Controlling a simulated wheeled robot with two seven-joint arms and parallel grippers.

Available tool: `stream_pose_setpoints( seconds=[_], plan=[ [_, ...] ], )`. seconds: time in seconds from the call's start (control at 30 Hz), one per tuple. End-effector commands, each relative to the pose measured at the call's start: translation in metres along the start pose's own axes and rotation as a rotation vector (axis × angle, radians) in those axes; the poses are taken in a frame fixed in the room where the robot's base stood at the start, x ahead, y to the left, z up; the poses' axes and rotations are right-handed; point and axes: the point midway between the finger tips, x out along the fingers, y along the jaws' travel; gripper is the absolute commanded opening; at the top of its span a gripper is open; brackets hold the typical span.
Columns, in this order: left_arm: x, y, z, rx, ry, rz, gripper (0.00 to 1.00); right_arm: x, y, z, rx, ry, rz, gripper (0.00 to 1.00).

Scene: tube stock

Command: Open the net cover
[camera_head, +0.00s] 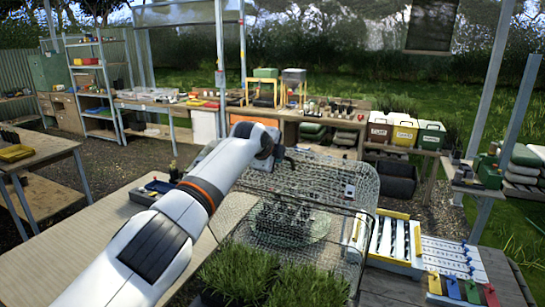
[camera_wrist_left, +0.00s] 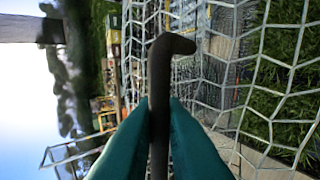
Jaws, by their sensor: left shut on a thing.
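The net cover (camera_head: 330,180) is a wire-mesh frame with rounded corners on the table at centre. Its mesh also fills the right of the left wrist view (camera_wrist_left: 262,70). Through the mesh I see a pale round shape, too blurred to name. My left gripper (camera_head: 284,160) is at the cover's upper back left in the head view. Its teal fingers (camera_wrist_left: 160,108) are shut on a dark hooked rod (camera_wrist_left: 160,72), whose bent tip stands out beyond them, close to the mesh. I cannot tell whether the hook touches the mesh. My right gripper is not in view.
Green grass-like plants (camera_head: 232,272) stand at the table's front, beside the mesh. A white rack with dark strips (camera_head: 392,240) and coloured tags lie right of the cover. A small dark tray (camera_head: 152,192) lies left of my arm. The wooden tabletop (camera_head: 75,240) is bare at left.

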Motion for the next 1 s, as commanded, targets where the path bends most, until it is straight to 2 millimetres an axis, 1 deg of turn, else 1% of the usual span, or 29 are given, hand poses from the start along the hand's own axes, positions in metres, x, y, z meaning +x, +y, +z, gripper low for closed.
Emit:
stream_pose_setpoints(
  seconds=[0.03, 0.4, 0.43, 0.53, 0.83, 1.0],
  plan=[
    [0.002, -0.004, 0.0, 0.002, 0.002, -0.01, 0.0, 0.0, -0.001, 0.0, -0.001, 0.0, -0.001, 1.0],
    [0.003, -0.004, 0.0, 0.001, 0.002, -0.012, 0.0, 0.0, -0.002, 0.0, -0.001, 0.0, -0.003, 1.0],
    [0.003, -0.004, 0.0, 0.001, 0.002, -0.012, 0.12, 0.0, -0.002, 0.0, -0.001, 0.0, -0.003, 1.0],
    [0.002, -0.004, 0.001, 0.001, 0.001, -0.011, 0.29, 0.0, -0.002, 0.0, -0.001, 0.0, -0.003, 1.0],
    [0.001, -0.002, 0.0, 0.0, 0.0, -0.006, 0.29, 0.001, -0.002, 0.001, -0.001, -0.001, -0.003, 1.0],
    [-0.003, -0.002, 0.001, 0.0, -0.003, -0.002, 0.29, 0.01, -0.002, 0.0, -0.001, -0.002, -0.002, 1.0]
  ],
)
